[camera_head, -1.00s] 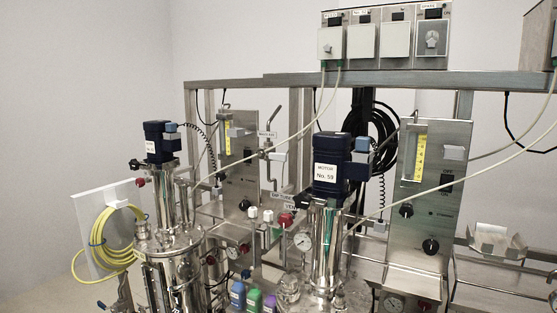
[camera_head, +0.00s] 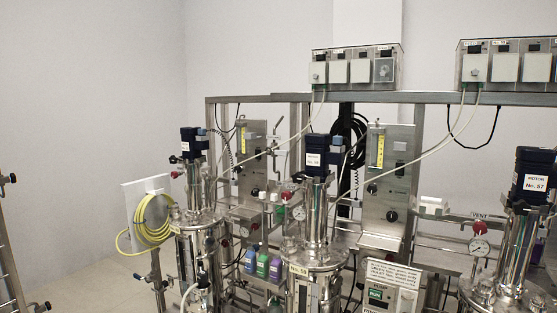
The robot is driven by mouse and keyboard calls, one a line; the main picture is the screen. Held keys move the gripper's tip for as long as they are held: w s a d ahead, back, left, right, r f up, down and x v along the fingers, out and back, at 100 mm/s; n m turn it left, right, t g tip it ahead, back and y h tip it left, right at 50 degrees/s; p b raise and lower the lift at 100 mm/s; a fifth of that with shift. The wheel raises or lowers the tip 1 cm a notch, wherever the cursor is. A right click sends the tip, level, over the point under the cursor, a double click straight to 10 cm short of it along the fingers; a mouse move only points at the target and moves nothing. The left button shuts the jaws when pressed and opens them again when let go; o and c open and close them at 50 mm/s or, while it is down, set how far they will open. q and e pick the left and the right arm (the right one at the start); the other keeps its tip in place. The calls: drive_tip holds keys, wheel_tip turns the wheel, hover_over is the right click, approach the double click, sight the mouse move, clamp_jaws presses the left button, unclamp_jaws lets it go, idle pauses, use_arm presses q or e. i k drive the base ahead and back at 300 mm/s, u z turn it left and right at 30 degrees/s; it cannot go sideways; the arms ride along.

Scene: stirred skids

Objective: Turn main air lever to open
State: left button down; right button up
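A metal lever (camera_head: 278,132) stands on piping between two steel panels, behind the left and middle motors; I take it for the main air lever. It is small and partly crossed by a pale hose, and its label is not legible now. Its handle seems to point up, but I cannot tell whether the valve is open. The left panel (camera_head: 250,180) with a yellow-scaled flow gauge is beside it. Neither of my grippers is in view.
Steel vessels with dark blue motors (camera_head: 190,143), (camera_head: 317,150) and (camera_head: 533,178) stand in front. A yellow hose coil (camera_head: 152,220) hangs at the left. Several coloured bottles (camera_head: 262,266) sit between vessels. Bare floor (camera_head: 85,285) shows at lower left.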

sight(269, 151)
drive_tip(key=u, duration=0.85)
drive_tip(key=i, duration=1.55)
drive_tip(key=z, duration=0.65)
